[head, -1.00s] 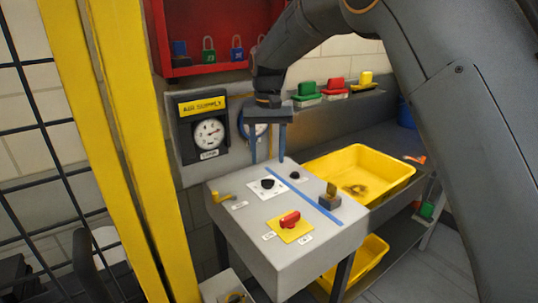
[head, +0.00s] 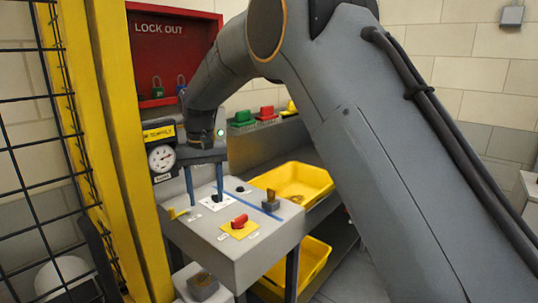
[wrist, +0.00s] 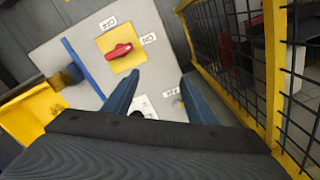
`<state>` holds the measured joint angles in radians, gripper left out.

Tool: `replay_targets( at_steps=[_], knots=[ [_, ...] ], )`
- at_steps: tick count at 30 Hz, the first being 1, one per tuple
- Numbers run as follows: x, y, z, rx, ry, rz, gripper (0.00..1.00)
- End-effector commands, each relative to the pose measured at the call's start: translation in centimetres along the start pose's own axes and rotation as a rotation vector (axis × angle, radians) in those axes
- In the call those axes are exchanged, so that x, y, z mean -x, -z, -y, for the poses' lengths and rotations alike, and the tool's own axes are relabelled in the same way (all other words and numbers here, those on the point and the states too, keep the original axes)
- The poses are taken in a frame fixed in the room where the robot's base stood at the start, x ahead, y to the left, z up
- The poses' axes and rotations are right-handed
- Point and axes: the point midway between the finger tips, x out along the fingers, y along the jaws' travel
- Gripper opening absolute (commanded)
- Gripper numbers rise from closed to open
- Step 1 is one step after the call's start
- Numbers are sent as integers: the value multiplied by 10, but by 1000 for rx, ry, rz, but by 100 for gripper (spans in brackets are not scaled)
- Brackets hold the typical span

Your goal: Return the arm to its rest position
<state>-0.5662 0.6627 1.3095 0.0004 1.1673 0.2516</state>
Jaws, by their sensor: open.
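My gripper (head: 205,183) is open and empty, pointing down above the back part of the grey control box in the head view. Its two blue fingers stand apart with a gap between them. In the wrist view my gripper (wrist: 160,92) also shows open, with nothing between the fingers. The control box (head: 240,268) carries a red switch (head: 239,221) on a yellow plate, a black knob (head: 216,203) on a white plate and a blue stripe. The red switch (wrist: 118,51) shows beyond the fingertips in the wrist view.
A yellow tray (head: 322,190) stands behind and right of the box, another yellow tray (head: 314,258) below. A yellow post (head: 127,150) and black mesh fence (head: 40,130) stand at left. The red lock-out cabinet (head: 175,45) and pressure gauge (head: 161,159) are on the wall behind.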

Motion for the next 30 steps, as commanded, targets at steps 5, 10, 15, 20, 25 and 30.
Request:
replay_targets(
  at_steps=[5, 10, 15, 20, 25, 30],
  knots=[
    [-3, -10, -19, -10, 1, -6, 52],
    [-7, -22, -45, -29, 3, -14, 52],
    [-14, -44, -86, -63, 4, -23, 52],
    [-24, -79, -135, -106, 4, -38, 52],
    [-42, -150, -202, -175, 2, -63, 52],
    [-64, -239, -249, -243, -5, -88, 52]
  ],
)
